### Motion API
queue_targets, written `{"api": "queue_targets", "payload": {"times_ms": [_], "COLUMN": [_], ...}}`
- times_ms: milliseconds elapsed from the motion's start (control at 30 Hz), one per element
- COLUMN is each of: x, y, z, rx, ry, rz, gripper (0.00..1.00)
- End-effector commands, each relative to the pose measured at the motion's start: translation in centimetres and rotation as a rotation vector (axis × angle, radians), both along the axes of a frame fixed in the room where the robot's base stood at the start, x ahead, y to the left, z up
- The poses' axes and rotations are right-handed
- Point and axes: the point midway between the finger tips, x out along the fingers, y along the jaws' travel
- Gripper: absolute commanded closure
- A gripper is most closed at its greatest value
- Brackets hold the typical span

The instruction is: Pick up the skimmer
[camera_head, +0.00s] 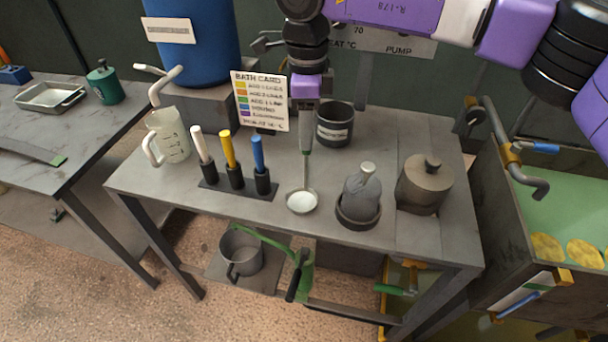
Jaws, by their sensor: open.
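The skimmer has a pale round head (302,202) near the front middle of the grey metal table (225,215). Its thin grey-green handle (306,150) runs back from the head toward my gripper (306,103). My gripper points down over the back of the table, its purple body above the handle's far end. It is open. The fingers overlap the handle's end in this view, so I cannot tell whether they touch it or are around it.
A dark cup (335,128) stands close right of my gripper, and a bath card (260,100) close left. A rack with white, yellow and blue handles (238,188), a grey bottle in a bowl (360,195) and a lidded pot (424,185) flank the skimmer.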

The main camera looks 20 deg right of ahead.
Motion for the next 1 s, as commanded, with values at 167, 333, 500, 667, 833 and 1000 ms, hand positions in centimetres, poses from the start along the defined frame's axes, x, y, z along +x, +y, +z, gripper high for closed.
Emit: {"api": "queue_targets", "payload": {"times_ms": [167,333,500,667,833,1000], "x": [-0.2,-0.1,-0.1,-0.1,-0.1,-0.1], "y": [0.1,0.1,0.1,0.1,0.1,0.1], "z": [-2.7,-3.8,-3.8,-3.7,-3.7,-3.7], "rx": [0.003,0.002,0.002,0.002,0.002,0.002], "ry": [0.004,0.0,0.0,0.0,0.0,0.0], "rz": [0.0,0.001,0.001,0.001,0.001,0.001], "gripper": [0.55,0.55,0.59,0.9,1.0,1.0]}}
